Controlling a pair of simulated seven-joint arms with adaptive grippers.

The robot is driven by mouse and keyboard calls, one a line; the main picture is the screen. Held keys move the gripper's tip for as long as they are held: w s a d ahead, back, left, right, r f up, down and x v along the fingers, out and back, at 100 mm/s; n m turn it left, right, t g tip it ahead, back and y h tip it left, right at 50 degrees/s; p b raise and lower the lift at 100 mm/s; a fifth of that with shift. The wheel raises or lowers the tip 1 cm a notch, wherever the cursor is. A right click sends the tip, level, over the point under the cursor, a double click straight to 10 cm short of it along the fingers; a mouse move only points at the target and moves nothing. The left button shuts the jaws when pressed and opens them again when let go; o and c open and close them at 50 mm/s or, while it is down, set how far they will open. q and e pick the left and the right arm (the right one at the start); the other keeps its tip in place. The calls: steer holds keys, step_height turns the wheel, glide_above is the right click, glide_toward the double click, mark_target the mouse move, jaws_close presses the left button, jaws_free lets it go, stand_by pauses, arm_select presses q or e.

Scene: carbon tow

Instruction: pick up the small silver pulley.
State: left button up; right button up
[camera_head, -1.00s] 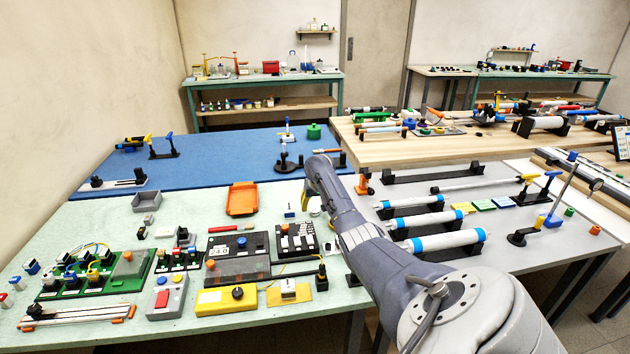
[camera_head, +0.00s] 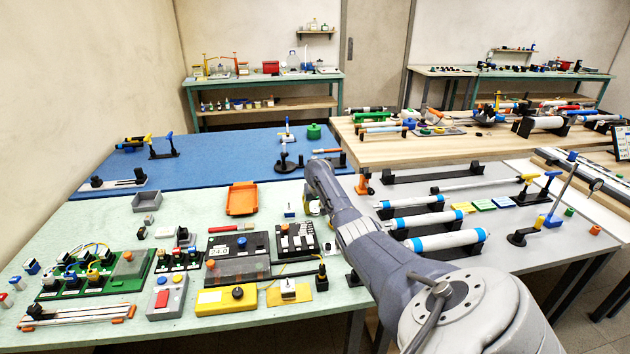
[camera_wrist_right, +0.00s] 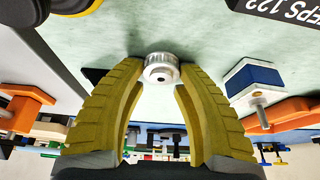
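The small silver pulley (camera_wrist_right: 161,68) shows in the right wrist view as a short ridged cylinder with a round hub facing the camera. It sits between the tips of the two yellow fingers of my right gripper (camera_wrist_right: 161,72). Both fingertips appear to touch its sides, so the gripper looks shut on it. The pale green tabletop is close behind it; whether the pulley still touches the table is unclear. In the head view my right gripper (camera_head: 313,207) is low over the green table, partly hidden by my forearm, which also hides the pulley. My left gripper is not in view.
A blue and white block (camera_wrist_right: 253,80) stands beside the right finger in the wrist view. A black labelled unit (camera_head: 296,241) lies near the gripper. An orange tray (camera_head: 242,199) is to its left. White-and-blue rollers (camera_head: 445,240) lie on the grey table to the right.

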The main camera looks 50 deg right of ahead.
steer(key=c, duration=0.5)
steer(key=shift+r, duration=0.1)
steer(key=shift+c, duration=0.2)
